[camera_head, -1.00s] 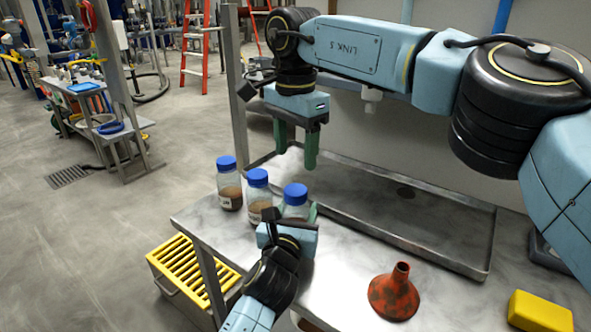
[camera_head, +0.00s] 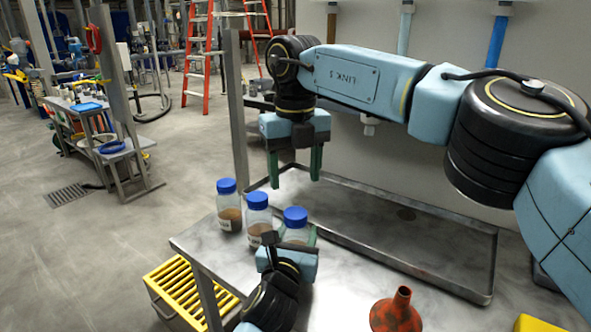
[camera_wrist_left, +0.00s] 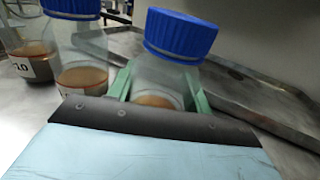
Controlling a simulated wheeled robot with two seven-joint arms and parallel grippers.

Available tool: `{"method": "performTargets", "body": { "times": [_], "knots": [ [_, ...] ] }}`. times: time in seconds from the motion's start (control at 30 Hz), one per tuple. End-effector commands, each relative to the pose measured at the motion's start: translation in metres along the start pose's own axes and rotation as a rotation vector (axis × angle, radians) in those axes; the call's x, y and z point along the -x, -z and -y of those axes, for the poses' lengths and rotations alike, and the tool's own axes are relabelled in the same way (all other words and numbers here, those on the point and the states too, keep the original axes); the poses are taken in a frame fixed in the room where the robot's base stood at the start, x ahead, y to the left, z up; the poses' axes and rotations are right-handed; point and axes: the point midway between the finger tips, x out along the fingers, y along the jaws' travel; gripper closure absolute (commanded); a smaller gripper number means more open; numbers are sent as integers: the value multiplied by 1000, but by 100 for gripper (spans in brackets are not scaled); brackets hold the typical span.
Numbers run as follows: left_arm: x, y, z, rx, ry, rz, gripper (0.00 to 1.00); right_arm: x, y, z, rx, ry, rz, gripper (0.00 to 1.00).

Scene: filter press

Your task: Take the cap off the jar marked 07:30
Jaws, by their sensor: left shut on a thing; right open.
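Three clear jars with blue caps and brown contents stand in a row on the steel table: a left jar (camera_head: 229,207), a middle jar (camera_head: 258,215) and a right jar (camera_head: 295,224). My left gripper (camera_wrist_left: 160,92) is shut around the body of the right jar, below its blue cap (camera_wrist_left: 181,33). Any label on that jar is hidden. The left jar's label (camera_wrist_left: 24,68) shows only partly, ending in "0", and the middle jar's label is mostly hidden; I cannot tell which jar reads 07:30. My right gripper (camera_head: 295,176) is open and empty, pointing down above and behind the right jar.
A shallow metal tray (camera_head: 440,269) lies behind and right of the jars. A red funnel (camera_head: 397,312) and a yellow block (camera_head: 538,324) are at the front right. A yellow slatted crate (camera_head: 190,290) stands below the table's left end.

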Motion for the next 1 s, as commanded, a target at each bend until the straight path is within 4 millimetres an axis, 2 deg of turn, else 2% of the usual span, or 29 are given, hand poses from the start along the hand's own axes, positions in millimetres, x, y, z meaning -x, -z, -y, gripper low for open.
{"method": "performTargets", "body": {
  "times": [0.8,1.0],
  "knots": [
    [0,1,0,0,0,-1,100,0,0,0,-1585,0,-1,40],
    [0,1,0,0,0,-1,100,0,0,0,-1927,-1,-1,40]
  ]
}}
